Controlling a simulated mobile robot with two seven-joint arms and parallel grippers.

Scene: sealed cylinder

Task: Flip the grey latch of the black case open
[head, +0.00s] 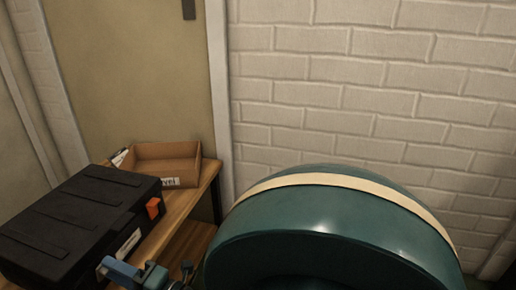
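The black case (75,220) lies closed at the left on a wooden table, with a ribbed lid. Its front side faces right and carries an orange latch-like piece (153,208) near the far corner and a pale label-like patch (130,240). I cannot make out a grey latch; the near part of the front side is hidden. My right gripper (135,274), with blue and dark parts, shows at the bottom edge close in front of that near part. Its fingers are too small and cut off to tell open from shut, or touching. My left gripper is not in view.
A brown open-topped box (168,160) with a label stands behind the case on the wooden table (205,183). A large teal rounded body (330,215) with a cream band fills the lower right. A pale brick wall (370,80) is behind.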

